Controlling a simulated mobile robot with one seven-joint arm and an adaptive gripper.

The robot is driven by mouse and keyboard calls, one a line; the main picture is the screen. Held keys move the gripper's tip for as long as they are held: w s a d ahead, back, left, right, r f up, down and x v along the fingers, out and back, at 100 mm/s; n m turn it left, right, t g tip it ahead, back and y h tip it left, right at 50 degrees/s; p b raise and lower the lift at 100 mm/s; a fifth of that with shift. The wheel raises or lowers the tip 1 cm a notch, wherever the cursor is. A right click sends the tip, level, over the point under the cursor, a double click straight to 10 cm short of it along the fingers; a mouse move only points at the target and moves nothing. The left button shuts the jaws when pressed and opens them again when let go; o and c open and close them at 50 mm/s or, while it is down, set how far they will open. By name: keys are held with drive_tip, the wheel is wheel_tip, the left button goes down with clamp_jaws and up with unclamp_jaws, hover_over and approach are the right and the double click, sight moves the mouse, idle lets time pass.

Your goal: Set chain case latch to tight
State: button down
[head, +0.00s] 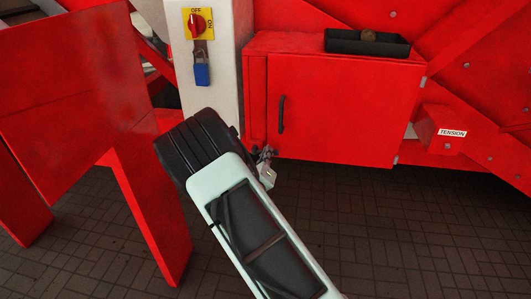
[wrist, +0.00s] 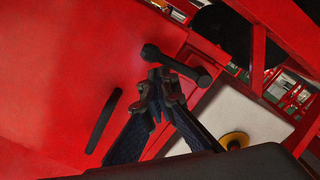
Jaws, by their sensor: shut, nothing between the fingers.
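The chain case (head: 340,95) is a red box with a closed door and a black upright handle (head: 281,114). The handle also shows in the wrist view (wrist: 103,121). A black lever with rounded ends (wrist: 178,65), which looks like the latch, lies on the red face in the wrist view, slanting down to the right. I cannot make it out in the head view. My gripper (wrist: 160,76) is shut and empty, its fingertips right at the lever; I cannot tell if they touch it. In the head view my gripper (head: 264,155) is at the case's lower left corner, partly behind my arm.
To the left, a grey post carries a yellow-and-red switch (head: 197,22) and blue padlock (head: 201,74). A red frame leg (head: 150,190) stands left of my arm. A TENSION label (head: 452,133) is at right.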

drive_tip(key=shift+d+f, duration=0.15)
drive_tip(key=shift+f, duration=0.05)
drive_tip(key=shift+r, duration=0.1)
idle(0.5)
